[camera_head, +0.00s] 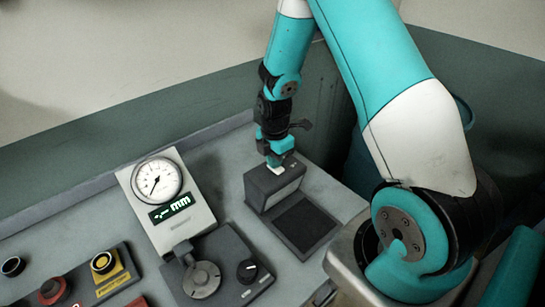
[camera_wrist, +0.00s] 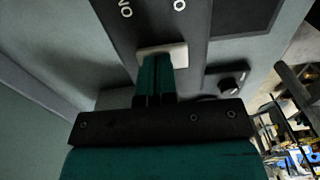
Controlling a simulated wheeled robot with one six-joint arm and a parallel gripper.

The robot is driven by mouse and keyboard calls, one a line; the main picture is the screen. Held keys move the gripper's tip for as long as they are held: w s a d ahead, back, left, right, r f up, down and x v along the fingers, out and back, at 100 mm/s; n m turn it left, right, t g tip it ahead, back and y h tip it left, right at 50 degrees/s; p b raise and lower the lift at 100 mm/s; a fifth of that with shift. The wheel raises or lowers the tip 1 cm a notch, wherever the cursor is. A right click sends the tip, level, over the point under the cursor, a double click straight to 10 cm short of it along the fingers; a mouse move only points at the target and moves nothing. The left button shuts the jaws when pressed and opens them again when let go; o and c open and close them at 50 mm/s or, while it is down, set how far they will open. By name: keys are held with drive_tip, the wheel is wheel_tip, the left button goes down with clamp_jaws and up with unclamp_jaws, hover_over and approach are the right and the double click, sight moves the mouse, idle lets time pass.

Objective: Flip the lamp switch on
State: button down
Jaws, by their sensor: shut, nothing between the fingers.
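The lamp switch is a small white rocker (camera_head: 276,170) on top of a dark grey box (camera_head: 262,188). In the wrist view the white switch (camera_wrist: 180,54) sits in a dark panel, with the letters "NO" and "O" in white above it. My gripper (camera_head: 274,160) points down at the switch from above. In the wrist view its two teal fingers (camera_wrist: 155,62) are side by side, shut and empty. Their tips overlap the switch and hide its middle. I cannot tell whether they touch it or which way it is tipped.
A gauge unit (camera_head: 190,222) with a dial and a green display stands left of the box. A dark control block with a knob (camera_head: 246,271) is in front of it. Coloured buttons (camera_head: 103,262) are at the lower left. A dark flat pad (camera_head: 304,225) lies before the box.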

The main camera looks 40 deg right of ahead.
drive_tip(key=shift+s+r, duration=0.15)
drive_tip(key=r+p, duration=0.2)
drive_tip(key=r, duration=0.1)
drive_tip(key=r+p, duration=0.2)
drive_tip(key=shift+w, duration=0.3)
drive_tip(key=shift+w+r+b, duration=0.2)
drive_tip(key=shift+b, duration=0.75)
wheel_tip(320, 180, up, 8)
drive_tip(key=w+b, duration=0.1)
drive_tip(key=b, duration=0.1)
drive_tip(key=shift+r, duration=0.25)
